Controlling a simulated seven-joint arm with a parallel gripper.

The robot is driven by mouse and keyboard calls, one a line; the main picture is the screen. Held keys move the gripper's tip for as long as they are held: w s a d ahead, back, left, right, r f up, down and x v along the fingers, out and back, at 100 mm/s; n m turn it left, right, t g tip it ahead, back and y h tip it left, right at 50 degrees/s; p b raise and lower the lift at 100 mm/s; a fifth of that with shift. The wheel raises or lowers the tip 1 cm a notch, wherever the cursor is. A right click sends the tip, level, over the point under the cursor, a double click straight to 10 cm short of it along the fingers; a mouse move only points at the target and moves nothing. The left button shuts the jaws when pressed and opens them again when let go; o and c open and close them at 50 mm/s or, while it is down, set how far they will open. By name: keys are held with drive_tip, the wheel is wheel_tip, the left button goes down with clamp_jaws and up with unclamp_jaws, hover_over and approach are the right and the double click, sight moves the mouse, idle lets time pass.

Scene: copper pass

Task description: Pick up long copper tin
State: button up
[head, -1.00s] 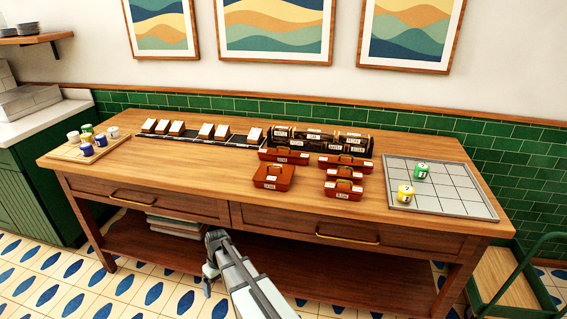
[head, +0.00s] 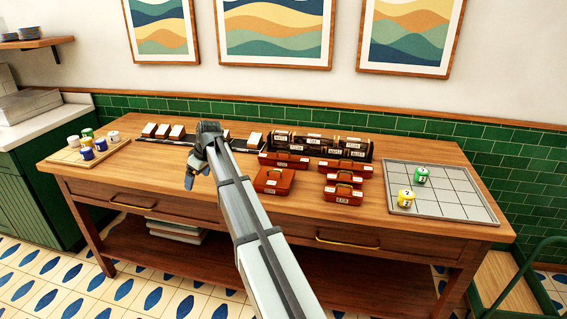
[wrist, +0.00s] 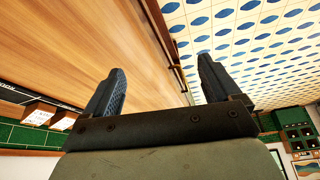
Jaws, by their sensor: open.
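Several copper-red tins with handles and white labels sit on the right half of the table (head: 130,180) in the head view. Two look longer: one at the back left (head: 284,160) and one at the back right (head: 345,167). A wide, squarer tin (head: 273,181) is in front, with two small tins (head: 344,180) (head: 343,195) to its right. I cannot read the labels. My gripper (head: 191,180) is over the table, left of all the tins. In the wrist view my gripper (wrist: 160,72) has its fingers apart with nothing between them; no copper tin is clear there.
Dark canisters (head: 320,144) stand in a rack behind the tins. White-topped blocks (head: 163,131) stand on a dark strip, partly hidden by my arm. A grey grid tray (head: 455,195) with a green and a yellow canister lies right; a wooden tray (head: 88,152) with small canisters lies left.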

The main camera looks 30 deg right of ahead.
drive_tip(key=w+d+r+n, duration=0.1)
drive_tip(key=d+r, duration=0.2)
drive_tip(key=d, duration=0.3)
drive_tip(key=w+d+r, duration=0.1)
drive_tip(key=d+r, duration=0.2)
drive_tip(key=d, duration=0.4)
drive_tip(key=n+t+h, duration=0.1)
drive_tip(key=n, duration=0.1)
approach(281, 157)
drive_tip(key=x, duration=0.3)
drive_tip(key=shift+a+f, duration=0.35)
drive_tip(key=shift+d+x, duration=0.1)
drive_tip(key=shift+x, duration=1.25)
drive_tip(key=shift+d+x, duration=0.15)
drive_tip(key=shift+x, duration=1.15)
drive_tip(key=shift+c, duration=0.3)
drive_tip(key=c, duration=1.5)
